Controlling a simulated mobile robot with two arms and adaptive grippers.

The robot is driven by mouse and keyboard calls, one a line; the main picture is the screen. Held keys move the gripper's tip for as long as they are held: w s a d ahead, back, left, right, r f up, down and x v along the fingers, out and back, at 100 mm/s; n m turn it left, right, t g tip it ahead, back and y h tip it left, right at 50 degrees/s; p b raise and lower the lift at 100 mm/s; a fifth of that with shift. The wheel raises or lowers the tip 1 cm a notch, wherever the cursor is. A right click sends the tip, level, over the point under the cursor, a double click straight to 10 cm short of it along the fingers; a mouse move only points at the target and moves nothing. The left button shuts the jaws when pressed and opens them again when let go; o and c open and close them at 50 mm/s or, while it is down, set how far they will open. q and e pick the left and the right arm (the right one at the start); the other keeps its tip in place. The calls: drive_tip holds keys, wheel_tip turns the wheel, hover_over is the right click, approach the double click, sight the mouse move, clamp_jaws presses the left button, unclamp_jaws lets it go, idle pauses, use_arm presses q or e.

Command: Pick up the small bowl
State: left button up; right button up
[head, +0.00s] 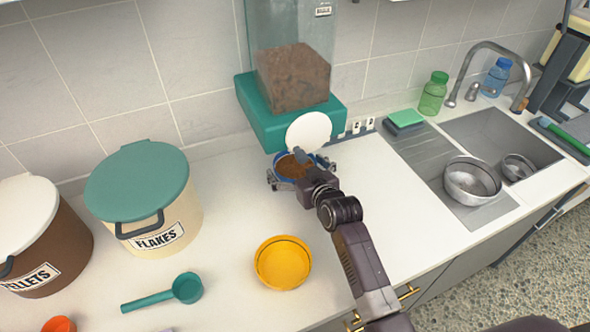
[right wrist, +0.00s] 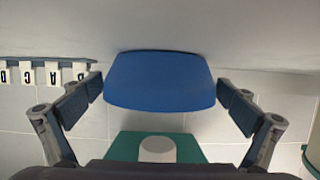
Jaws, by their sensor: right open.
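A small blue bowl (head: 288,167) with brown food in it stands on the counter just in front of the teal dispenser base. It also shows in the right wrist view (right wrist: 160,80), upside down, between the two fingers. My right gripper (head: 300,174) is open, with one finger on each side of the blue bowl. In the right wrist view the gripper (right wrist: 160,92) shows a gap on both sides of the bowl. The gripper and wrist hide part of the bowl in the head view. My left gripper is not in view.
The dispenser (head: 290,80) with its white disc (head: 309,131) stands close behind. A yellow bowl (head: 283,262), a teal scoop (head: 165,292) and a flakes bin (head: 145,195) are nearby. Metal bowls (head: 472,180) sit at the sink. The counter right of my arm is clear.

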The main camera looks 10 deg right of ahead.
drive_tip(key=c, duration=1)
